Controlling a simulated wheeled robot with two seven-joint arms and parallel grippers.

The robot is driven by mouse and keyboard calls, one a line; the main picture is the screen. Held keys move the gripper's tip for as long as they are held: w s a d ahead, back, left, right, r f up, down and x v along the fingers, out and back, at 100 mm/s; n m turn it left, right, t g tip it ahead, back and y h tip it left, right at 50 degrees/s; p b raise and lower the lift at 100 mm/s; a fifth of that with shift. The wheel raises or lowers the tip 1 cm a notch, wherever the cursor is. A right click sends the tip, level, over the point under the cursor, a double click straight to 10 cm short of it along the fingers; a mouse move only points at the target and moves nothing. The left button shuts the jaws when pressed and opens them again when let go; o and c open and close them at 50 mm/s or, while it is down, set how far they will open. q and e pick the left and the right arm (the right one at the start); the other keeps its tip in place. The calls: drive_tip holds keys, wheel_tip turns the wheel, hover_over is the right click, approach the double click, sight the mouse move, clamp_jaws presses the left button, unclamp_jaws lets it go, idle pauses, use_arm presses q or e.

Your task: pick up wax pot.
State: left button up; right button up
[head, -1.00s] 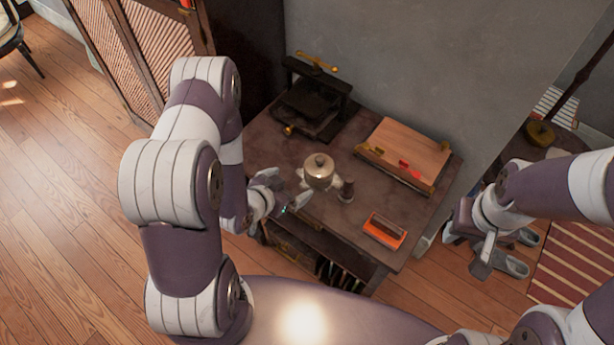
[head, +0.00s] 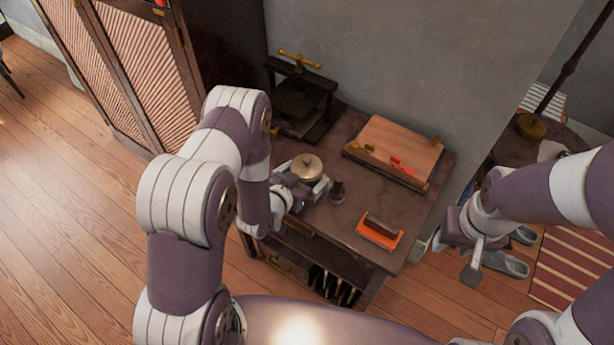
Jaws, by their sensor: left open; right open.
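The wax pot (head: 307,168), a small metal pot with a round lid and top knob, stands upright on the dark wooden table (head: 340,230). My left gripper (head: 309,188) is open at the pot's near side, with fingers reaching along both sides of it. The pot's lower body is mostly hidden by the gripper, and I cannot tell if the fingers touch it. My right gripper (head: 466,262) is open and empty, off the table's right side above the floor.
A small dark-handled stamp (head: 337,192) stands just right of the pot. An orange tray with a dark block (head: 380,231) lies near the front right. A wooden board with brass fittings (head: 398,148) and a dark press (head: 298,95) stand at the back.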

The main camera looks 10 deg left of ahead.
use_arm(q)
drive_tip(key=shift+s+r, duration=0.1)
drive_tip(key=shift+r, duration=0.05)
drive_tip(key=shift+c, duration=1.2)
drive_tip(key=c, duration=1)
drive_tip(key=shift+o, duration=0.2)
drive_tip(key=shift+r, duration=0.1)
